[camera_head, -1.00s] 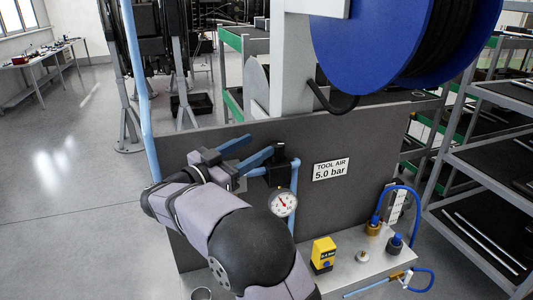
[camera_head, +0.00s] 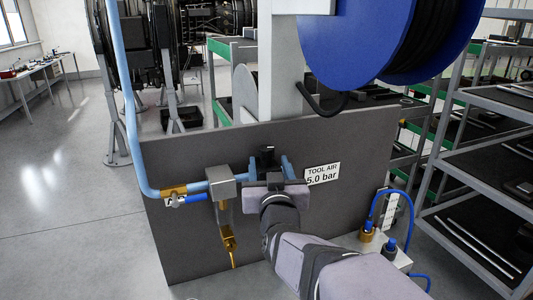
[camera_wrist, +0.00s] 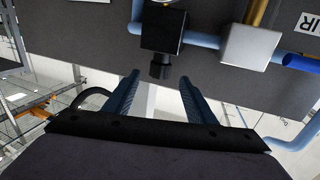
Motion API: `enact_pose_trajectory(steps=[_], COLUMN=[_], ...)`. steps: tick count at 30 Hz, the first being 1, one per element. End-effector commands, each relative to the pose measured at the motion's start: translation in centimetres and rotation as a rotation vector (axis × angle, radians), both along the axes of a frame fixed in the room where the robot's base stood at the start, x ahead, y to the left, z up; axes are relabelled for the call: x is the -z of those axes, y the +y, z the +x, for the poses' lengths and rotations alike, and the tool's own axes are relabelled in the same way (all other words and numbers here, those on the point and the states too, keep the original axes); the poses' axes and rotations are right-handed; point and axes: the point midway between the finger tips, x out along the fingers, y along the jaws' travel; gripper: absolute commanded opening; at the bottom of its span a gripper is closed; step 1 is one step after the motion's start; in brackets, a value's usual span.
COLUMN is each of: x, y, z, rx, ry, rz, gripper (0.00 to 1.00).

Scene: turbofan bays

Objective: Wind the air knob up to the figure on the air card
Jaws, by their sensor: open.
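The black air knob (camera_head: 267,150) tops the dark regulator on the grey panel; it also shows in the wrist view (camera_wrist: 160,66), under the black regulator body (camera_wrist: 163,32). My gripper (camera_head: 269,166) is open in front of the regulator, one blue finger on each side. In the wrist view its open fingertips (camera_wrist: 159,76) lie to either side of the knob's end, with gaps visible; whether they reach its depth I cannot tell. The air card (camera_head: 321,174) reads "TOOL AIR 5.0 bar". The gauge is hidden behind my arm; only its rim edge (camera_wrist: 165,2) shows, unreadable.
A silver block (camera_head: 221,184) and blue-handled valve (camera_head: 187,199) sit left of the regulator on a blue pipe (camera_head: 131,120). A blue hose reel (camera_head: 345,40) hangs above. Shelving (camera_head: 480,150) stands right. Open floor (camera_head: 60,200) lies left.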

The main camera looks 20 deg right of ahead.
Motion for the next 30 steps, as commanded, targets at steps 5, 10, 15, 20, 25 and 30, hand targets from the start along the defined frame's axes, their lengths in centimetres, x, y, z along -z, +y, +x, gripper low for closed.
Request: enact_pose_trajectory(steps=[5,10,15,20,25,30], x=[-0.1,-0.2,-0.2,-0.2,-0.2,-0.2], y=[-0.1,-0.5,-1.0,-1.5,-1.8,-2.0], z=[0.4,1.7,3.4,5.1,6.4,7.0], rx=[0.001,0.002,0.002,0.002,0.002,0.002], ry=[0.001,0.002,0.002,0.000,-0.001,-0.003], rz=[0.000,-0.002,-0.001,0.000,0.000,0.000], gripper=[0.51,0.51,0.51,0.51,0.51,0.51])
